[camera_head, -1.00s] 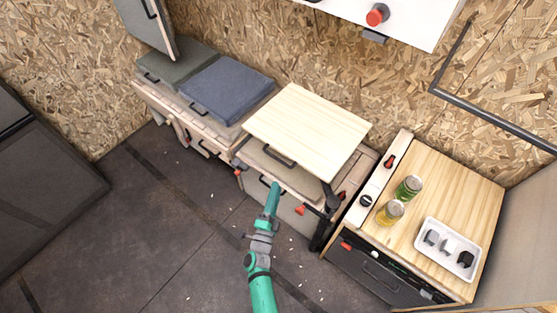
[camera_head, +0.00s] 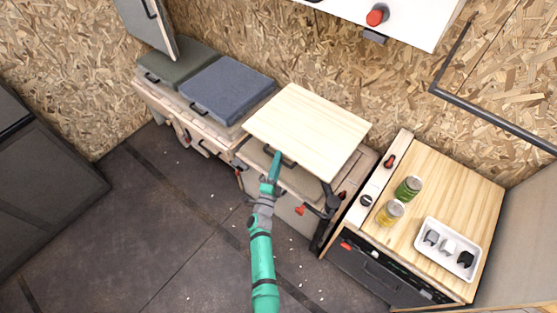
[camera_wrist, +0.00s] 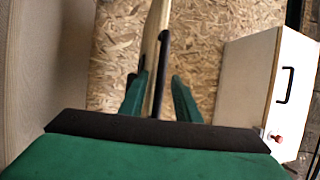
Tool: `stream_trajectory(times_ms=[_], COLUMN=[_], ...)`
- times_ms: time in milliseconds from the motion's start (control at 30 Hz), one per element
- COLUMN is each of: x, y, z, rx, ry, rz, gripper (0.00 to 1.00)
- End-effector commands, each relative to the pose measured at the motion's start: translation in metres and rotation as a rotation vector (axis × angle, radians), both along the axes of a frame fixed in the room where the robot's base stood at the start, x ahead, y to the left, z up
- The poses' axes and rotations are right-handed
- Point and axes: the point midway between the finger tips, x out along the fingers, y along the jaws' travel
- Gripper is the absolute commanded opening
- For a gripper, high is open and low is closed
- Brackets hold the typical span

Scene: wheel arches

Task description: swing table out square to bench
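The table (camera_head: 308,130) is a pale wooden board above the bench (camera_head: 215,140), its sides at a slant to the bench's long side in the head view. A dark handle (camera_head: 281,157) sits at its near left edge. A dark post (camera_head: 328,205) stands under its right corner. My gripper (camera_head: 277,158) is at the handle. In the wrist view, my gripper (camera_wrist: 160,98) has its two green fingers apart, with the table's edge (camera_wrist: 151,50) and the black handle (camera_wrist: 161,75) showing between them. I cannot tell whether the fingers touch the handle.
Dark cushions (camera_head: 228,90) lie on the bench to the left. At right, a wooden-topped cabinet (camera_head: 440,190) carries two jars (camera_head: 390,212) and a white tray (camera_head: 430,262). A white wall box (camera_head: 410,22) with a red knob hangs above. The floor (camera_head: 190,240) in front is mostly clear.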

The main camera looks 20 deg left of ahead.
Motion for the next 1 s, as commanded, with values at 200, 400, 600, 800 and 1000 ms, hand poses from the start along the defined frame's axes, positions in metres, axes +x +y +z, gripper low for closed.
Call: stream_trajectory(times_ms=[200,400,600,800,1000], x=[0.006,0.006,0.006,0.002,-0.022], y=[0.001,0.001,0.001,0.003,0.014], z=[0.001,0.001,0.003,0.004,0.005], rx=[0.000,0.000,0.000,-0.001,-0.002], ry=[0.001,0.001,-0.003,-0.007,-0.009], rz=[0.001,0.001,0.000,0.012,0.077], gripper=[0.30,0.22,0.00,0.00,0.00])
